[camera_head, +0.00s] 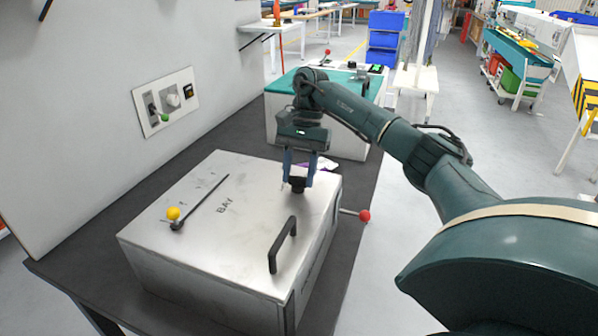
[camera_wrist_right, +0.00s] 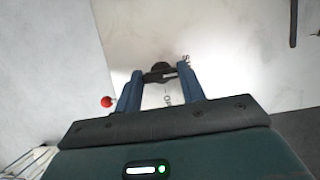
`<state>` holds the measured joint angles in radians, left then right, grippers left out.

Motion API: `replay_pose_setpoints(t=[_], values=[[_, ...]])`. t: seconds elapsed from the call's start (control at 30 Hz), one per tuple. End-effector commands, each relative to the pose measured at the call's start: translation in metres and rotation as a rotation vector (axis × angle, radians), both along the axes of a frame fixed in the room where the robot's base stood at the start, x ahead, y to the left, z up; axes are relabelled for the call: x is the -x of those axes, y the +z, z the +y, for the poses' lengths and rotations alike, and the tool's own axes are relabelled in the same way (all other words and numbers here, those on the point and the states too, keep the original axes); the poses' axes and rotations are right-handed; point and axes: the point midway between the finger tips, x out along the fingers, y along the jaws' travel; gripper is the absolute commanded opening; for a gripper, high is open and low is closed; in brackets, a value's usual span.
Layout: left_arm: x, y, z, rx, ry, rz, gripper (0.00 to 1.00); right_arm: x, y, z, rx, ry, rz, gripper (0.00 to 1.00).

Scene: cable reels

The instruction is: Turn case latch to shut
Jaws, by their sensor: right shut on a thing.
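The case (camera_head: 165,245) is a pale metal box with "BAY" on its lid, lying on a dark table. Its latch is a small black knob (camera_head: 298,186) near the lid's far right corner. My right gripper (camera_head: 298,182) comes down from above with its blue fingers on either side of the knob, shut on it. In the right wrist view the knob (camera_wrist_right: 160,72) sits between the fingertips of the gripper (camera_wrist_right: 161,78). Small lettering shows beside it, too small to read fully. The knob's exact angle is hard to tell. My left gripper is out of view.
A black handle (camera_head: 283,245) stands on the lid's right side, and a thin black rod with a yellow ball (camera_head: 173,213) lies across its left. A red-ended lever (camera_head: 364,216) sticks out right. A teal-topped box (camera_head: 345,135) stands behind. A switch panel (camera_head: 166,102) is on the wall.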

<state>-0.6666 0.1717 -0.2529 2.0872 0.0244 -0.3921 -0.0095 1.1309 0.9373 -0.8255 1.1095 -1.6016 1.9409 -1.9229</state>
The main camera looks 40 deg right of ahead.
Motion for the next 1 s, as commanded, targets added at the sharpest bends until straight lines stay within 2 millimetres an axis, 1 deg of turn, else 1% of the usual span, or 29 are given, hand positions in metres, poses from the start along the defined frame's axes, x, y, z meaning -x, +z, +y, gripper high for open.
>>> replay_pose_setpoints(t=[0.17,0.2,0.43,0.47,0.67,0.77,0.87,0.93,1.0], values=[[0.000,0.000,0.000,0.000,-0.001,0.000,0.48,0.000,0.001,0.000,0.000,0.002,-0.004,0.17],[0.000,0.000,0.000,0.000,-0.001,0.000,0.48,0.000,0.001,0.000,0.001,0.001,-0.003,0.41],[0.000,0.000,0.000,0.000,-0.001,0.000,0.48,0.000,0.001,0.000,0.000,0.001,-0.002,0.60],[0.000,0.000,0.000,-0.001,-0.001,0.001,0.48,0.000,0.000,0.000,0.000,0.001,-0.002,0.61],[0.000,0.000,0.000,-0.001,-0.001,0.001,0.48,0.000,0.000,0.000,0.000,0.000,-0.001,0.61],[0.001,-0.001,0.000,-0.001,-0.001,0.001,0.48,-0.001,0.004,-0.001,0.000,-0.001,-0.002,0.61],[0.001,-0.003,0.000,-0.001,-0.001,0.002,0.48,-0.004,0.014,-0.005,-0.001,-0.001,-0.004,0.61],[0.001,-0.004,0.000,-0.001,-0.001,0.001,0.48,-0.006,0.026,-0.009,-0.001,-0.002,-0.005,0.61],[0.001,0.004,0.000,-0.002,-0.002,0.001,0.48,-0.008,0.043,-0.014,0.001,-0.001,-0.004,0.61]])
